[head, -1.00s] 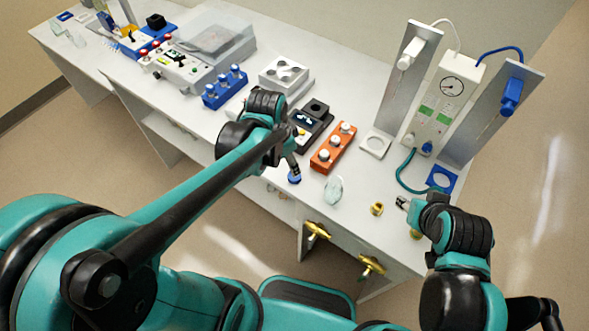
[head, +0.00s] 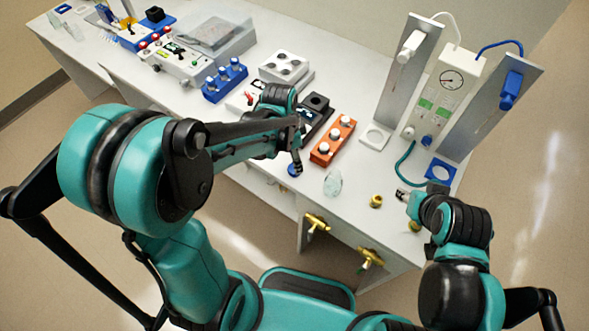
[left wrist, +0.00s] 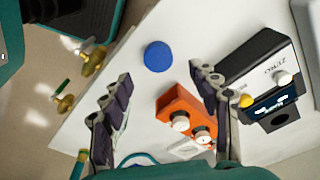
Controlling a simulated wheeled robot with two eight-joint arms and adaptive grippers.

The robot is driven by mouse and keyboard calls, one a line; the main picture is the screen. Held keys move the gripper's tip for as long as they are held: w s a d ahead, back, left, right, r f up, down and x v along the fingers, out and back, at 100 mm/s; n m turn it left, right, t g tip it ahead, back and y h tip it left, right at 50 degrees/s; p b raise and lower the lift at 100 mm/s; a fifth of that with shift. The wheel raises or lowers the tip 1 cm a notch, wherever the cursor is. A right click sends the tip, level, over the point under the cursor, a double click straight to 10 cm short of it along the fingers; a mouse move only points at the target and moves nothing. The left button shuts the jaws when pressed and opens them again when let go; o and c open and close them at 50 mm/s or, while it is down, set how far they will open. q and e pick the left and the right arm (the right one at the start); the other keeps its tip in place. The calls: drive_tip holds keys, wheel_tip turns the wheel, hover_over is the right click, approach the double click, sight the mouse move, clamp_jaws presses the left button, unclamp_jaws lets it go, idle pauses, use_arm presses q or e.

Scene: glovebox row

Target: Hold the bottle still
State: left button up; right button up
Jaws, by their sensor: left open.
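The bottle shows as a round blue cap (left wrist: 158,56) from above in the left wrist view; its body is hidden. In the head view the blue bottle (head: 292,171) stands near the table's front edge, partly behind my left gripper (head: 297,163). In the left wrist view my left gripper (left wrist: 162,78) is open, with its fingers apart on either side of the view. The cap lies just beyond the fingertips, with nothing between the fingers. My right gripper (head: 402,194) is over the table's right part, too small to tell if open or shut.
An orange rack (head: 323,153) with white-capped vials and a black device (head: 318,104) stand near the bottle. A clear disc (head: 333,184) and a brass piece (head: 376,201) lie on the right. Brass valves (head: 316,222) stick out from the front.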

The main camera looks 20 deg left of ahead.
use_arm(q)
drive_tip(key=shift+r, duration=0.1)
wheel_tip(320, 180, down, 5)
drive_tip(key=shift+d+f+b, duration=0.15)
drive_tip(key=shift+b, duration=1)
drive_tip(key=c, duration=0.8)
